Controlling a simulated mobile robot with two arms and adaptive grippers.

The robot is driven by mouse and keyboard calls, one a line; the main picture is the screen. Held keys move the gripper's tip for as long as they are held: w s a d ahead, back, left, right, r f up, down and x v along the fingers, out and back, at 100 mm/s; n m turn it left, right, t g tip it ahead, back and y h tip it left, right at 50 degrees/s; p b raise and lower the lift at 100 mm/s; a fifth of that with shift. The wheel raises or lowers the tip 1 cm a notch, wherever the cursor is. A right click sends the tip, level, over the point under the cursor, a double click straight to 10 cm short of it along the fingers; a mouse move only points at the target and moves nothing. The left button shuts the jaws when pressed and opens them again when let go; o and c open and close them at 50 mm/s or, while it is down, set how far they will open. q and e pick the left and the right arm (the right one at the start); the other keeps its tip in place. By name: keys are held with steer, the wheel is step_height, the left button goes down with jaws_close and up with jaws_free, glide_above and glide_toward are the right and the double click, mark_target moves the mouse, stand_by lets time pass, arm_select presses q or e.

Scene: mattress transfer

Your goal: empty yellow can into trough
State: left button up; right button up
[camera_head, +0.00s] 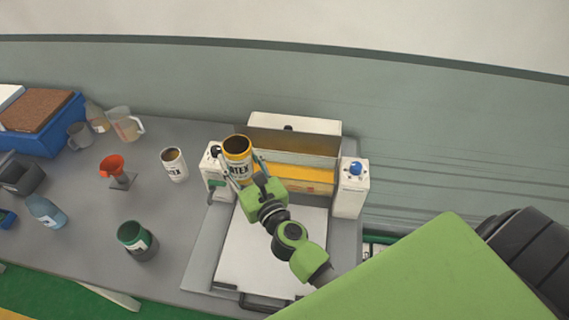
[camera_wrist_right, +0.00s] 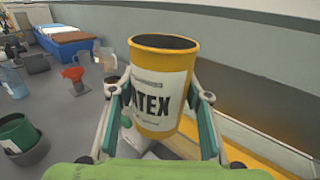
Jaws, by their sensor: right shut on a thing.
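The yellow can (camera_head: 238,147) has a white label reading "TEX" and a dark open top. My right gripper (camera_head: 240,165) is shut around its sides and holds it upright, or nearly so, beside the left end of the trough. In the right wrist view the can (camera_wrist_right: 163,60) sits between both fingers of the right gripper (camera_wrist_right: 160,110). The trough (camera_head: 295,175) is a long box with yellow in its lower part, between two white end posts. The can's inside looks dark, so its contents cannot be told. My left gripper is not in view.
A white can (camera_head: 174,165), a red funnel (camera_head: 112,170) on a stand, a green can (camera_head: 136,240), a blue bottle (camera_head: 46,211) and clear jugs (camera_head: 125,123) stand on the grey table left of the trough. White posts (camera_head: 352,187) flank the trough. A white sheet lies before it.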

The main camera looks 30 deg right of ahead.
steer(key=shift+d, duration=0.15)
steer(key=shift+f+m, duration=0.15)
steer(key=shift+m, duration=0.25)
steer(key=shift+d+f+m+b, duration=0.2)
steer(key=shift+f+m+b, duration=0.2)
steer(key=shift+b, duration=0.1)
steer(key=shift+s+d+r+m+b, duration=0.1)
steer(key=shift+d+r+m+b, duration=0.1)
steer(key=shift+d+m, duration=0.3)
steer(key=shift+d+r+m+b, duration=0.1)
steer(key=shift+d+m+b, duration=0.1)
steer(key=shift+m, duration=0.5)
steer(key=shift+d+f+m+t+b, duration=0.1)
steer(key=shift+d+m+b, duration=0.25)
steer(key=shift+m, duration=0.5)
steer(key=shift+d+r+m+t+b, duration=0.1)
steer(key=shift+d+m+b, duration=0.25)
steer(key=shift+m, duration=0.55)
steer(key=shift+d+f+m+t+b, duration=0.1)
steer(key=shift+d+m+b, duration=0.2)
steer(key=shift+m, duration=0.55)
steer(key=shift+f, duration=0.1)
steer(key=shift+f+m+b, duration=0.1)
steer(key=shift+m+b, duration=0.5)
steer(key=shift+m, duration=0.4)
